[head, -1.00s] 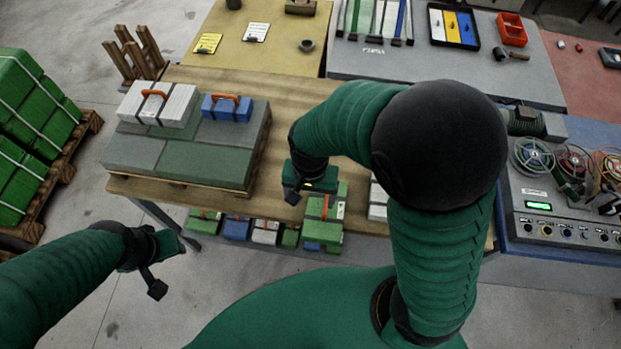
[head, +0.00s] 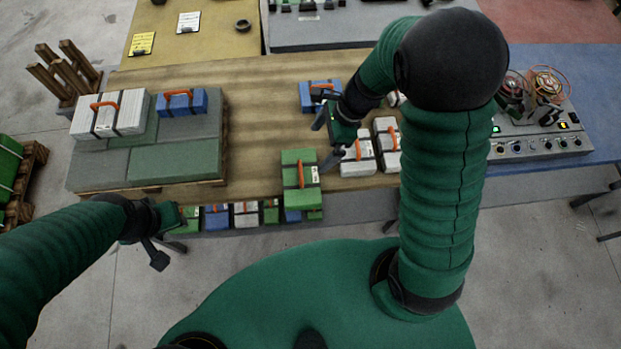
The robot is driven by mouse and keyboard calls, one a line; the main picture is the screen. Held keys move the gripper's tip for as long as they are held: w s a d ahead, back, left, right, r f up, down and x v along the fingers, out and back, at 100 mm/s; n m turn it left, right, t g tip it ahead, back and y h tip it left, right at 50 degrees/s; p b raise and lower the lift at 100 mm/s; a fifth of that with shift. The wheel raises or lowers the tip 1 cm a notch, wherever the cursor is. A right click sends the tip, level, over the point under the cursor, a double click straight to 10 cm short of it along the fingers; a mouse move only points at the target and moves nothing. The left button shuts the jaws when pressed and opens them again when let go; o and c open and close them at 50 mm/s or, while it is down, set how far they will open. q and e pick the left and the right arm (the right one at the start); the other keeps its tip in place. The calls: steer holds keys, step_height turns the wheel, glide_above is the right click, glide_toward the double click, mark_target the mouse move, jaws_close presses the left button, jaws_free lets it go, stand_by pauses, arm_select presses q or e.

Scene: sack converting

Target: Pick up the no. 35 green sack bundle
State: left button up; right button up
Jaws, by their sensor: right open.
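A green sack bundle (head: 299,159) with dark straps, an orange handle and a small white label lies at the wooden table's front edge. Its number is too small to read. My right gripper (head: 326,138) is open and empty, above and just right of the green bundle, apart from it. My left gripper (head: 166,238) is low at the left, in front of the table and away from the bundle; its fingers are spread and empty. More green bundles, such as one on the lower shelf (head: 189,220), are partly hidden by the table top.
A pallet stack (head: 180,160) carries a white bundle (head: 128,117) and a blue bundle (head: 182,108). White bundles (head: 358,162) stand right of my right gripper, and a blue bundle (head: 307,97) behind. The wooden table (head: 252,110) is bare between stack and green bundle.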

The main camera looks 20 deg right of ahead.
steer(key=b, duration=0.1)
glide_toward(301, 171)
steer(key=f, duration=0.4)
steer(key=shift+w+a+f, duration=0.1)
steer(key=shift+w+f, duration=0.25)
steer(key=shift+f, duration=0.05)
steer(key=a+f, duration=0.4)
steer(key=shift+w+f, duration=0.2)
steer(key=shift+f, duration=0.15)
steer(key=shift+w+f, duration=0.1)
steer(key=shift+f, duration=0.1)
steer(key=shift+d, duration=0.3)
steer(key=shift+c, duration=0.2)
steer(key=shift+d, duration=0.2)
steer(key=c, duration=0.5)
steer(key=shift+a, duration=0.3)
steer(key=c, duration=1.6)
arm_select(q)
steer(key=shift+d+f, duration=0.25)
steer(key=shift+d, duration=0.3)
steer(key=shift+r, duration=0.1)
